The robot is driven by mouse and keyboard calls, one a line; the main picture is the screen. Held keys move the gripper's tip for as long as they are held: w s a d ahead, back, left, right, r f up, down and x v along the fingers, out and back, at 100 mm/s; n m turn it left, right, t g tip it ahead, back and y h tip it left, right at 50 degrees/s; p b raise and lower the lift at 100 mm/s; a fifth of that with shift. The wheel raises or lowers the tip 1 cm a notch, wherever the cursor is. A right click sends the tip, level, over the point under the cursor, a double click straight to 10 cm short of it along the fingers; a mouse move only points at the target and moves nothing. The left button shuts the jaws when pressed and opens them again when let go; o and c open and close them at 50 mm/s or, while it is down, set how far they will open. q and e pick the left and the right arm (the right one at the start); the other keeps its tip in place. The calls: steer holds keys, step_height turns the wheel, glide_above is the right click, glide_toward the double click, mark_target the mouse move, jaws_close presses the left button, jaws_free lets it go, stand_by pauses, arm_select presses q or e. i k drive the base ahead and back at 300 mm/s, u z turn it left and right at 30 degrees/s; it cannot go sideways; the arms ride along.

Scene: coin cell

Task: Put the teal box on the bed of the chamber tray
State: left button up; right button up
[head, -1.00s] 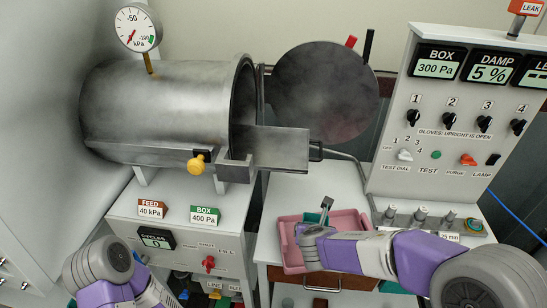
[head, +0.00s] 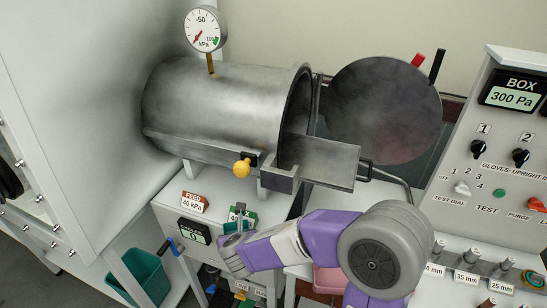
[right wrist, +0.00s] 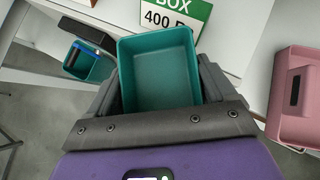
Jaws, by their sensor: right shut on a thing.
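The teal box (right wrist: 160,65) is an open-topped, empty box in the right wrist view. It sits between the fingers of my right gripper (right wrist: 160,85), which is shut on it. In the head view my right gripper (head: 239,220) is in front of the box label, left of and below the chamber tray; the teal box is mostly hidden there. The chamber tray (head: 325,162) is a grey metal plate sticking out of the open chamber mouth, with its bed bare. My left gripper is out of view.
The steel chamber (head: 215,110) stands behind, with its round door (head: 385,110) swung open. A yellow knob (head: 242,168) juts out near the tray. A teal bin (head: 150,278) is low at left. A pink tray (right wrist: 298,95) is at right in the wrist view.

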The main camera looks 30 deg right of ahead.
mark_target(323, 160)
steer(key=u, duration=0.8)
steer(key=k, duration=0.9)
steer(key=z, duration=1.3)
steer(key=i, duration=0.2)
steer(key=z, duration=0.05)
